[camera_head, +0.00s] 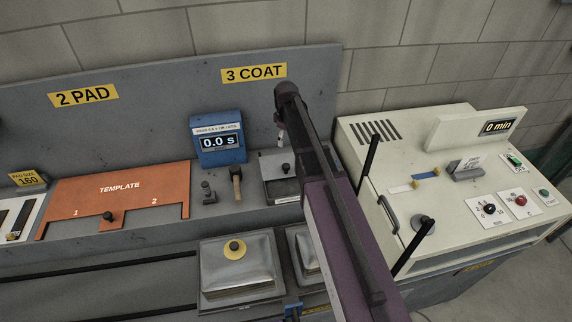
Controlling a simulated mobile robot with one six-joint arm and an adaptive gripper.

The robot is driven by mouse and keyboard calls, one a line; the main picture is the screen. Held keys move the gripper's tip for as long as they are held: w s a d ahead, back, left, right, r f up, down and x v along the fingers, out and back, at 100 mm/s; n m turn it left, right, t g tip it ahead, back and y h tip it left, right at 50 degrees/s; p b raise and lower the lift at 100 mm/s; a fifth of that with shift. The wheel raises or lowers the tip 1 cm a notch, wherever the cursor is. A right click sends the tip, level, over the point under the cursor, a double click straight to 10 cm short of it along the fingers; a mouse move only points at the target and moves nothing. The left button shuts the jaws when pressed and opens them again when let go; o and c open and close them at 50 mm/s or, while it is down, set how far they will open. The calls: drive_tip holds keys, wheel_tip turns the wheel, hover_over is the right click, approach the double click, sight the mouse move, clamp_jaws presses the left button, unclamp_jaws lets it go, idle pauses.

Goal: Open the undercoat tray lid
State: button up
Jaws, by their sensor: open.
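No label naming the undercoat tray is readable, so I cannot tell for sure which lid is meant. My arm rises across the middle of the view and bends near the back panel. My gripper cannot be made out behind it.
An orange template (120,197) lies left. A cream machine (450,190) with a handle and dark upright bars stands right. A grey panel closes the back.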

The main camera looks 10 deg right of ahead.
sight(286, 165)
drive_tip(key=shift+f, duration=0.15)
wheel_tip(286, 165, down, 14)
drive_tip(key=b, duration=1.3)
drive_tip(key=shift+r+b, duration=0.25)
drive_tip(key=shift+b, duration=0.05)
drive_tip(key=shift+c, duration=0.2)
clamp_jaws()
